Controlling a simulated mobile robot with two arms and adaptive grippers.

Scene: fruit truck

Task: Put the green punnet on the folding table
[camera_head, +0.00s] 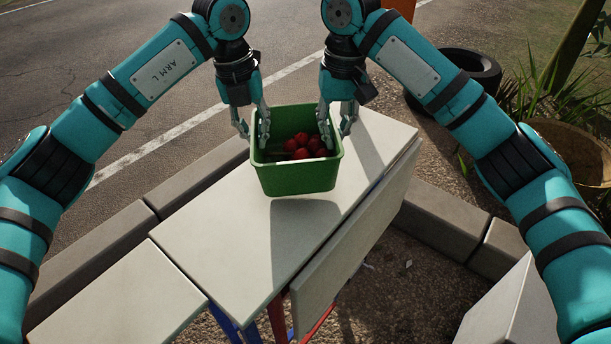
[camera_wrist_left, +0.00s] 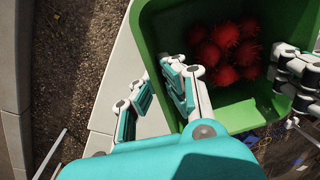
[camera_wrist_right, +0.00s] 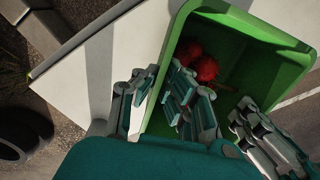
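The green punnet (camera_head: 297,180), with several red round fruits (camera_head: 305,146) inside, is over the far part of the pale folding table (camera_head: 215,240). It looks level, and a shadow lies on the top below it; a small gap seems to show. My left gripper (camera_head: 252,130) grips its left wall, one finger inside and one outside, also seen in the left wrist view (camera_wrist_left: 160,95). My right gripper (camera_head: 337,130) grips the right wall the same way, as the right wrist view (camera_wrist_right: 160,95) shows. The punnet's underside is hidden.
A pale panel (camera_head: 365,225) slopes down along the table's right side. Another pale slab (camera_head: 120,300) adjoins at the near left. Stone kerbs (camera_head: 445,215) run behind. A tyre (camera_head: 470,68) and a brown pot (camera_head: 570,150) stand at the right. The near tabletop is bare.

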